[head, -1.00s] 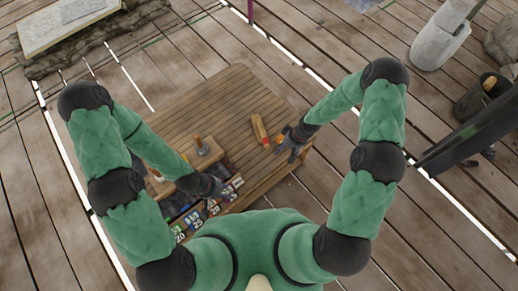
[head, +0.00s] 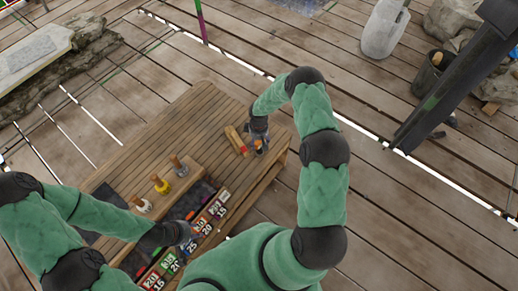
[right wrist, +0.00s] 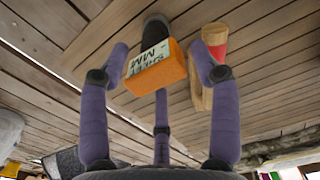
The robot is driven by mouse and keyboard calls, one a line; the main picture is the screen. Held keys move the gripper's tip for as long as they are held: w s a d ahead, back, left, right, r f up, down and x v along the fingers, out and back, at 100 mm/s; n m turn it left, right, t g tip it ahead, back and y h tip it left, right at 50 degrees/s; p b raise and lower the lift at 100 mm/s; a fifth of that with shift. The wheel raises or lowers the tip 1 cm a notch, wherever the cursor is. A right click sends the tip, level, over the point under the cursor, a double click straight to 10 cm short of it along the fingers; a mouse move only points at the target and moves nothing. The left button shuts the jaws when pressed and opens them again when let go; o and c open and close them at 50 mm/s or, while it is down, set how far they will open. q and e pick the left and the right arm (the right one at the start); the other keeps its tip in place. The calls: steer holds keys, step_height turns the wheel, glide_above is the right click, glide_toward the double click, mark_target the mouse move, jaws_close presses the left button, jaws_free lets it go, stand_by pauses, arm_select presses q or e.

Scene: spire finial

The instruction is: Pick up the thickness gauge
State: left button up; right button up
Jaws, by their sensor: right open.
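The thickness gauge, an orange block with a pale lettered face and a black round part (right wrist: 158,68), sits between the fingers of my right gripper (right wrist: 160,55) in the right wrist view. The fingers are spread around it with gaps visible at the sides. In the head view my right gripper (head: 258,134) points down over the table's right part, and a bit of the orange gauge (head: 259,146) shows beneath it. My left gripper (head: 188,231) is over the table's near left part, by the numbered blocks; its fingers are too small to read.
A wooden piece with a red end (head: 236,140) lies just left of the gauge; it also shows in the right wrist view (right wrist: 213,65). A wooden board with three handled tools (head: 160,186) and a row of numbered blocks (head: 206,224) occupy the table's (head: 200,115) near left side.

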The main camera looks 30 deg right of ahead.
steer(key=shift+w+d+f+b, duration=0.1)
steer(key=shift+d+f+b, duration=0.1)
steer(key=shift+f+b, duration=0.85)
steer(key=shift+d+f+b, duration=0.15)
steer(key=shift+f+b, duration=0.15)
steer(key=shift+f, duration=1.3)
jaws_close()
